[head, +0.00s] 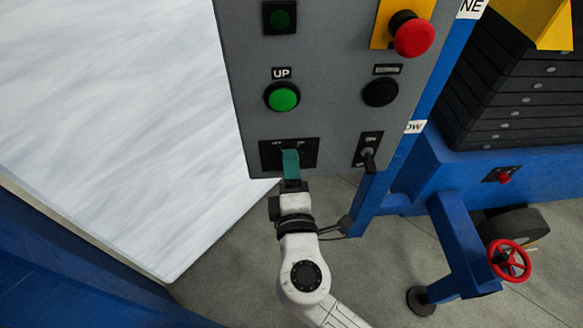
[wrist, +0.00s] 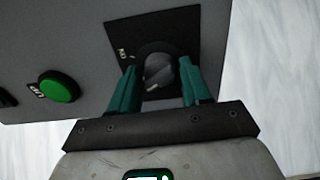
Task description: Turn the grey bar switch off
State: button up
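The grey bar switch (wrist: 158,72) is a rotary knob on a black square plate (wrist: 185,28) on the grey control panel. In the head view the plate (head: 310,153) is at the panel's bottom left, and the knob is hidden behind my fingers. My gripper (head: 290,157) is at the plate from below. In the wrist view my gripper (wrist: 160,82) has its two teal fingers apart, one on each side of the knob. Small gaps seem to show beside the knob; contact is unclear. A white label, apparently "ON", is near the knob's upper left in the wrist view.
A green UP button (head: 282,97) is above the switch, and a black button (head: 380,93) is right of it. A small lever switch (head: 368,157) is close on the right. A red emergency button (head: 412,36) is higher up. Open floor (head: 230,255) lies below the panel.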

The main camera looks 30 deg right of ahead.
jog(key=shift+o, duration=1.3)
jog(key=b+v, duration=0.2)
jog(key=v, duration=0.8)
jog(key=shift+s+a, duration=0.15)
jog(key=shift+s, duration=0.2)
